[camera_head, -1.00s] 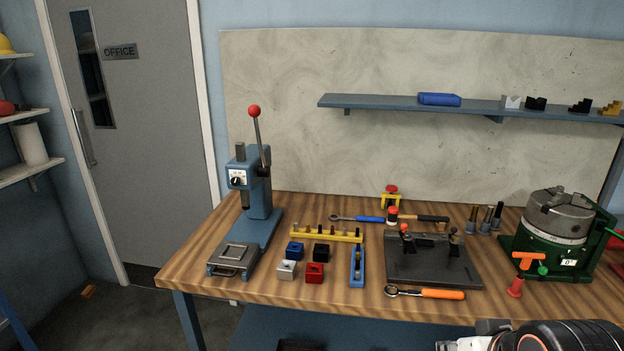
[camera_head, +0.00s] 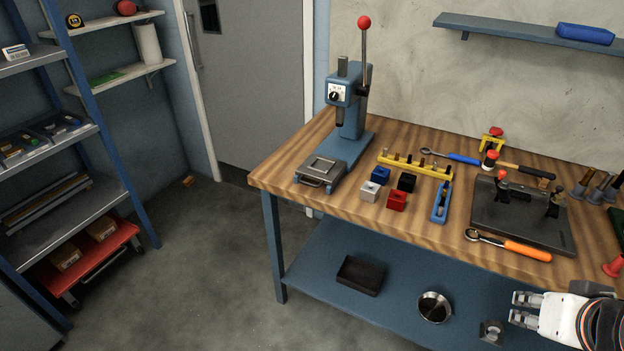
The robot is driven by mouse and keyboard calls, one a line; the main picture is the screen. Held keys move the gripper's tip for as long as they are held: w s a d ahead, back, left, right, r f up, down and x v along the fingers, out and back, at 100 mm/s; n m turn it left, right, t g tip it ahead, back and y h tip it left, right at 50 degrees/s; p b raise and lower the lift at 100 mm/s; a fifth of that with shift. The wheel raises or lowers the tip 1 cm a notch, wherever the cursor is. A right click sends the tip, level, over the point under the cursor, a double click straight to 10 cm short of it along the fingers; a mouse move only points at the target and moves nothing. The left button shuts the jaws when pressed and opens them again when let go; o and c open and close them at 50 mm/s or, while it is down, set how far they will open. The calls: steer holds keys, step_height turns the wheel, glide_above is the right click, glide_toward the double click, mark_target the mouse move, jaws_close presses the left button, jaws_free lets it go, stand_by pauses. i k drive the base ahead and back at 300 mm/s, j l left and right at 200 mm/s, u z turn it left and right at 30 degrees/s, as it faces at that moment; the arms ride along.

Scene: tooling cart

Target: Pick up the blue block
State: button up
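The blue block (camera_head: 380,175) sits on the wooden workbench (camera_head: 330,208), at the back left of a cluster of small blocks. A white block (camera_head: 370,191) is in front of it, a black block (camera_head: 406,182) is to its right, and a red block (camera_head: 397,200) is diagonally in front. My gripper (camera_head: 518,308) is at the lower right, in front of the bench edge, well apart from the blue block. Its two fingers show a gap between them, and nothing is seen in it.
An arbor press (camera_head: 350,105) stands left of the blocks. A yellow rack (camera_head: 414,165) lies behind them and a blue tool holder (camera_head: 441,202) to the right. A fixture plate (camera_head: 520,215) and an orange-handled wrench (camera_head: 510,246) lie further right. The lower shelf (camera_head: 320,262) holds a black tray (camera_head: 360,275).

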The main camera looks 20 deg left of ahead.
mark_target(381, 178)
steer(key=i+j+u, duration=0.15)
steer(key=i+j, duration=0.15)
steer(key=i+j+u, duration=0.15)
steer(key=i, duration=0.4)
steer(key=i+j+u, duration=0.15)
steer(key=i+j, duration=0.15)
steer(key=i, duration=0.1)
